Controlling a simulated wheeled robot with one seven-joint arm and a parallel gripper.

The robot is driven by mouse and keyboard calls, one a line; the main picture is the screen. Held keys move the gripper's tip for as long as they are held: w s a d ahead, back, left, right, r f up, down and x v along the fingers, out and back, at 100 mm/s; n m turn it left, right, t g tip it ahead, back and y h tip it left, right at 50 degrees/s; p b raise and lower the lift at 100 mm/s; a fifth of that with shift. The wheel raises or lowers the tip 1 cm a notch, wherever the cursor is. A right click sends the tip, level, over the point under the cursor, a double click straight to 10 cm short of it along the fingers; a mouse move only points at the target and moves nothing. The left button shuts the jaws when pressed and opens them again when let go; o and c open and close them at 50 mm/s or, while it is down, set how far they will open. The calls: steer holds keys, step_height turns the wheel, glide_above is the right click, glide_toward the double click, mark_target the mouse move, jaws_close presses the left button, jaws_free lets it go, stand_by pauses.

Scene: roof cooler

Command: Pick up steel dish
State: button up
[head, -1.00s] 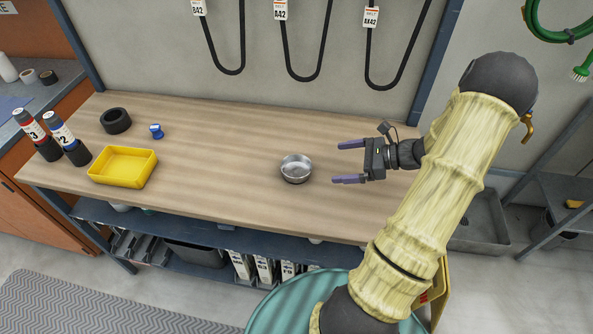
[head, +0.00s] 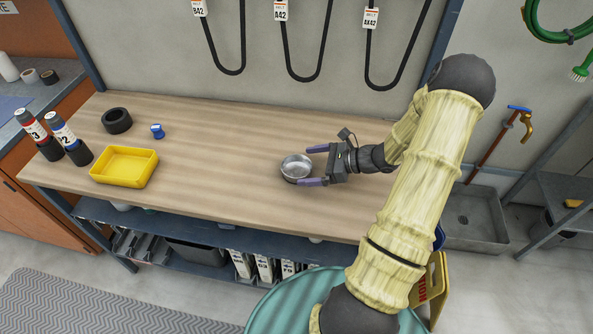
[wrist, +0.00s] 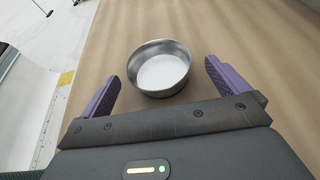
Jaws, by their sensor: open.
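The steel dish (head: 296,168) is a small round silver bowl standing upright on the wooden workbench (head: 225,170). My gripper (head: 308,165) is open, with its two purple fingers pointing left at the dish in the head view. The fingertips are at the dish's right edge, one on the far side and one on the near side. In the wrist view the dish (wrist: 160,68) lies ahead, roughly between the two fingers (wrist: 159,85) and mostly beyond their tips. It looks empty, and I cannot tell whether a finger touches it.
Belts (head: 300,60) hang on the wall behind. The bench around the dish is clear.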

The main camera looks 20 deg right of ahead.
mark_target(284, 169)
steer(key=x, duration=0.4)
steer(key=shift+w+a+f+p, duration=0.15)
steer(key=shift+a+f+p, duration=0.05)
steer(key=shift+a+p, duration=0.15)
steer(key=shift+c, duration=0.2)
steer(key=c, duration=1.1)
